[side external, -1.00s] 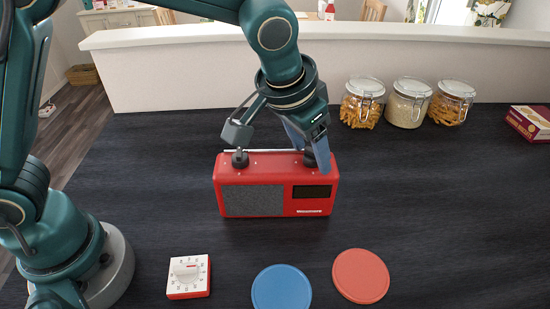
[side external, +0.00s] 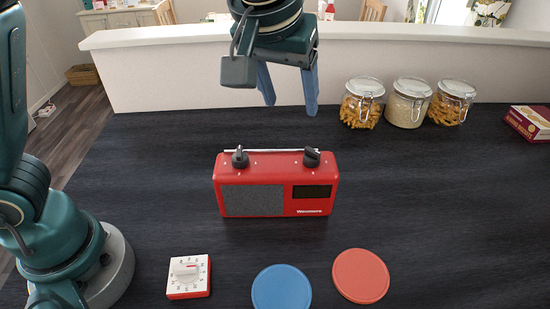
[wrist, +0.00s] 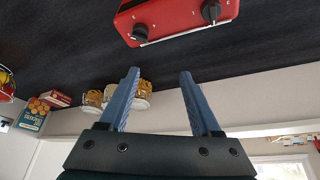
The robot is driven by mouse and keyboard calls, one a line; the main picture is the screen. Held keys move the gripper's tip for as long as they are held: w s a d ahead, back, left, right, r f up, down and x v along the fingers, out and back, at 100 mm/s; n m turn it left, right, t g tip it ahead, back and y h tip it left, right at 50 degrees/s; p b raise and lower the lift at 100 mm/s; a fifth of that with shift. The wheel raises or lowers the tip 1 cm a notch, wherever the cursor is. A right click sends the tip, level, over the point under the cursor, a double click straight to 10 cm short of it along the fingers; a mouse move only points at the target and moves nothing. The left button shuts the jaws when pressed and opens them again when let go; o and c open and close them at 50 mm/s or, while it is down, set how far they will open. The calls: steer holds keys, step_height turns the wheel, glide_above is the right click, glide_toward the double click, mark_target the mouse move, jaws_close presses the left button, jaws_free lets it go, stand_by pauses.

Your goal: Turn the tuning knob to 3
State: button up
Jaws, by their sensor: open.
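The red radio (side external: 263,206) stands upright on the dark worktop, with a grey speaker grille and a dark display on its front. On its top are two black knobs, a left knob (side external: 240,158) and a right knob (side external: 311,157). I cannot tell from labels which is the tuning knob. In the wrist view the radio (wrist: 175,18) is at the top with both knobs showing. My gripper (side external: 290,108) is open and empty, above and behind the radio, clear of both knobs. Its blue fingers (wrist: 157,75) are spread apart in the wrist view.
A white-and-red timer (side external: 188,277), a blue disc (side external: 281,289) and a red disc (side external: 360,276) lie in front of the radio. Several glass jars (side external: 408,103) and a red box (side external: 530,123) stand by the low back wall (side external: 200,70). The worktop right of the radio is clear.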

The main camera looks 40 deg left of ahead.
steer(key=s+a+r, duration=0.3)
steer(key=s+a, duration=0.5)
steer(key=a, duration=0.1)
steer(key=s+a+f+m+h, duration=0.1)
steer(key=s+f+m, duration=0.1)
steer(key=s+f, duration=0.5)
steer(key=shift+s+a+f+t, duration=0.2)
steer(key=shift+s+f+t, duration=0.1)
steer(key=shift+s, duration=0.4)
steer(key=shift+m, duration=0.3)
